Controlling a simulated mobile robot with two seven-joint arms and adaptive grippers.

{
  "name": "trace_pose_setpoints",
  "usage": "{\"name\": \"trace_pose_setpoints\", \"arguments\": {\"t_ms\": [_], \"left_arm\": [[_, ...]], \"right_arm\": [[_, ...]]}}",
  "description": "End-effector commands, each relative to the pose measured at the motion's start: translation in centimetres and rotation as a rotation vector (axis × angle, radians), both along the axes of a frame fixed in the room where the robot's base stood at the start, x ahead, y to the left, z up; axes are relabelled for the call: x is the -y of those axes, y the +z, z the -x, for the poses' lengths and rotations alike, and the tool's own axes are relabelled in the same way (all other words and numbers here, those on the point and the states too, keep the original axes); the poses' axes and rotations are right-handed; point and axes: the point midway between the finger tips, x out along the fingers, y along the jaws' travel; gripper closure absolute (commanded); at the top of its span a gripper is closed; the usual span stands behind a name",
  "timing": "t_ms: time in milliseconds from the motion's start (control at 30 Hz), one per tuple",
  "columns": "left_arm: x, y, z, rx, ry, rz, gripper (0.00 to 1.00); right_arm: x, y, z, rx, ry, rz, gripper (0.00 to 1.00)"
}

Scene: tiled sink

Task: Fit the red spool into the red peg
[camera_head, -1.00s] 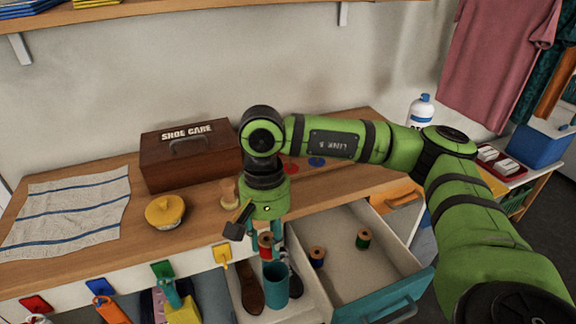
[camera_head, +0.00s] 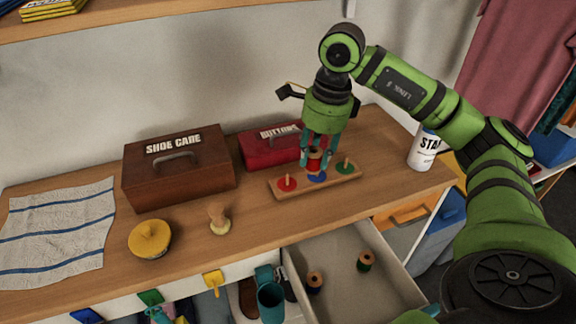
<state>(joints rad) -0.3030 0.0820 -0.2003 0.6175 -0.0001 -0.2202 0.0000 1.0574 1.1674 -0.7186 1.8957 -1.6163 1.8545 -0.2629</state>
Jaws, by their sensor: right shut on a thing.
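The red spool (camera_head: 314,161) is held upright between the fingers of my right gripper (camera_head: 319,158), which is shut on it. The green peg (camera_head: 346,165) at the right end is also bare. I cannot tell the exact height of the spool above the board. My left gripper is not in view.
A red buttons box (camera_head: 262,150) stands behind the board, a brown shoe care box (camera_head: 180,172) to the left. A white bottle (camera_head: 424,150) stands at right.

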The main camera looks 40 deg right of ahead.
Motion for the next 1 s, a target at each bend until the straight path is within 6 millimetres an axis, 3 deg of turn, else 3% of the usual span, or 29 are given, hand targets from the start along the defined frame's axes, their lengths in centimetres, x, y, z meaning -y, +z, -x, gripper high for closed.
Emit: {"name": "trace_pose_setpoints", "arguments": {"t_ms": [133,333,700,1000], "left_arm": [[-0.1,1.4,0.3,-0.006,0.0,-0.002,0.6],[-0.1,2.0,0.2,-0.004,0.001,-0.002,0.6],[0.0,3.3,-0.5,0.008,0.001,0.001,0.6],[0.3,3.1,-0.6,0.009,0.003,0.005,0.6]], "right_arm": [[-1.7,-1.7,-3.0,-0.002,0.002,-0.004,0.89],[-2.7,-3.4,-5.3,0.0,0.001,-0.001,0.89],[-2.8,-7.4,-5.6,-0.001,0.001,0.001,0.89],[-2.8,-7.8,-5.6,0.001,0.002,0.001,0.89]]}}
